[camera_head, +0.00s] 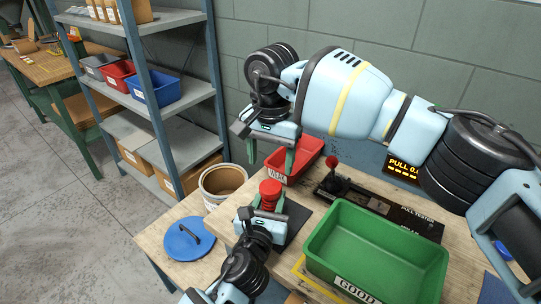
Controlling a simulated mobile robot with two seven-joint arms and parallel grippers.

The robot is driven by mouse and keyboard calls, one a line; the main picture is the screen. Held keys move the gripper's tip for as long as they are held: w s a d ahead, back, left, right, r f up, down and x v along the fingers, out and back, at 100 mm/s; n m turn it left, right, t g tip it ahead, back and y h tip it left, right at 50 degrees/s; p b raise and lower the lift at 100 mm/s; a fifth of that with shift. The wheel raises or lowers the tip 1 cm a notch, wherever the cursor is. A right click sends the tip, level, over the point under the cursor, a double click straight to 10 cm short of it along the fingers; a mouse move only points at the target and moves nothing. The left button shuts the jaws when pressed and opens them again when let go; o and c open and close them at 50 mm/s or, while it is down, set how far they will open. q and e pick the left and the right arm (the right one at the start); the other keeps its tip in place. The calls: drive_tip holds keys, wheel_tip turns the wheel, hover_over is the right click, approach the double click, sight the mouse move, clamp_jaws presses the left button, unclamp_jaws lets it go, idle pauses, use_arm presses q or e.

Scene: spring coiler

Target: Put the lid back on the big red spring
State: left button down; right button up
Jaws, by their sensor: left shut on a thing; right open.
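A short red cylinder (271,193), likely the big red spring, stands upright near the middle of the wooden bench. My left gripper (268,203) is shut on it from the near side, hiding its lower part. A blue round lid (185,244) with a dark bar handle lies flat on the bench's left part, apart from both grippers. My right gripper (271,155) hangs above and behind the red cylinder, fingers pointing down, open and empty. I cannot make out coils or a separate cap on the cylinder.
A red bin (310,146) labelled WEAK stands behind the cylinder. A green bin (425,262) labelled GOOD fills the right front. A dark pull tester (378,203) with a red-knobbed lever lies between them. An open tub (222,180) stands by the bench's left edge.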

sight(270, 186)
use_arm(q)
drive_tip(key=shift+f, duration=0.1)
use_arm(e)
drive_tip(key=n, duration=0.6)
drive_tip(key=shift+r, duration=0.15)
drive_tip(key=shift+f, duration=4.05)
drive_tip(key=shift+c, duration=0.3)
